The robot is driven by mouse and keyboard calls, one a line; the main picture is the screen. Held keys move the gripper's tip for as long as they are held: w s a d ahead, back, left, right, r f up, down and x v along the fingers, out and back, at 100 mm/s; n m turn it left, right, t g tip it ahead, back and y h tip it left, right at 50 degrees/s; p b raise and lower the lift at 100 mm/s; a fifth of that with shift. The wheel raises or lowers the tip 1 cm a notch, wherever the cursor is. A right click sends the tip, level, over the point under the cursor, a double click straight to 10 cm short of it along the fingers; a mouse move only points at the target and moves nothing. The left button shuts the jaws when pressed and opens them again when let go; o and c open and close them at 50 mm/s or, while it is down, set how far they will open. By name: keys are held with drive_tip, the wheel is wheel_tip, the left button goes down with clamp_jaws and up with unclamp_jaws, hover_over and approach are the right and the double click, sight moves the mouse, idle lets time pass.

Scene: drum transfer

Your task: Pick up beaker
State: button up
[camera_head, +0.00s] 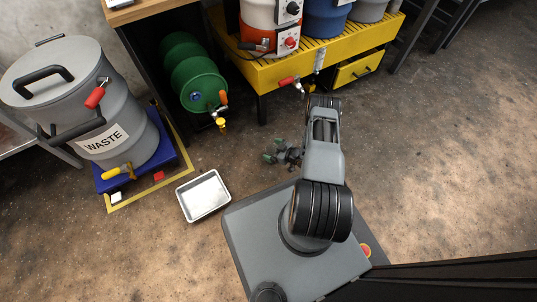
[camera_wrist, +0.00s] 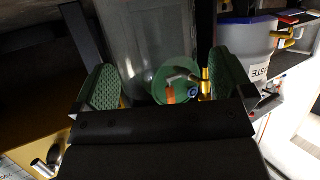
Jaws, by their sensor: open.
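My gripper (camera_head: 274,151) is open in the head view, low over the floor in front of the green drum, with its green-padded fingers pointing left. In the wrist view my gripper (camera_wrist: 162,68) shows both green pads spread wide. A clear, see-through vessel, seemingly the beaker (camera_wrist: 140,38), stands out between and beyond the pads. The green drum's end shows behind its lower right part. I cannot tell whether either pad touches it. I cannot make out the beaker in the head view.
The green drum (camera_head: 192,75) lies on its side with a tap at its front. A grey waste drum (camera_head: 75,90) stands left on a blue base. A white tray (camera_head: 203,194) lies on the floor. A yellow spill pallet (camera_head: 335,55) holds several containers. The floor at right is clear.

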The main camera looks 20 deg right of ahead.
drive_tip(key=shift+w+f, duration=0.15)
drive_tip(key=shift+w, duration=0.05)
drive_tip(key=shift+a, duration=0.1)
drive_tip(key=c, duration=1.2)
